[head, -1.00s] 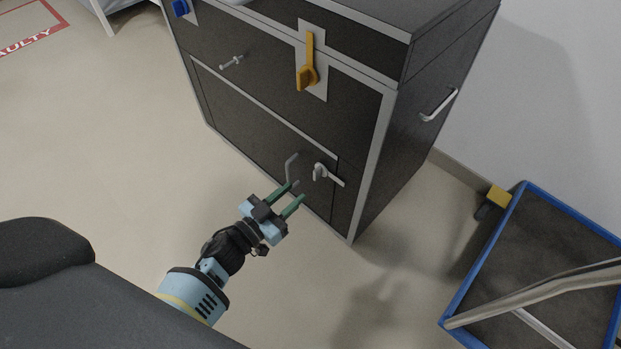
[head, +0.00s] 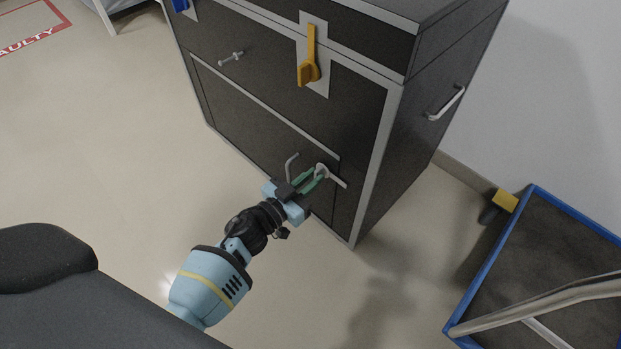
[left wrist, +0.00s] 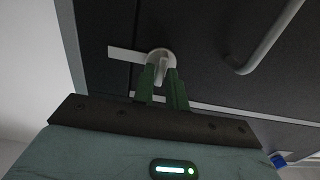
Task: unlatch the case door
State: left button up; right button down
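The dark case (head: 375,130) has a lower front door (head: 240,122) with a pale frame. A small pale latch (head: 322,170) sits at the door's right edge, with a bar (head: 338,182) reaching right and down. My left gripper (head: 313,176) is at the latch, its green fingers apart. In the left wrist view the latch's knob (left wrist: 161,66) shows between the fingertips (left wrist: 161,76); I cannot tell whether they touch it. The bent door handle (head: 290,166) is just left of the gripper, and also shows in the left wrist view (left wrist: 268,42). My right gripper is not in view.
A yellow lever (head: 309,66) on a white plate and a small metal peg (head: 231,58) are higher on the front. A side handle (head: 446,104) is on the right. A blue-edged cart (head: 477,262) stands at lower right. The floor at left is clear.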

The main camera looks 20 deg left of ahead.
pick_arm(q)
jog(key=shift+c, duration=1.1)
grip_shut()
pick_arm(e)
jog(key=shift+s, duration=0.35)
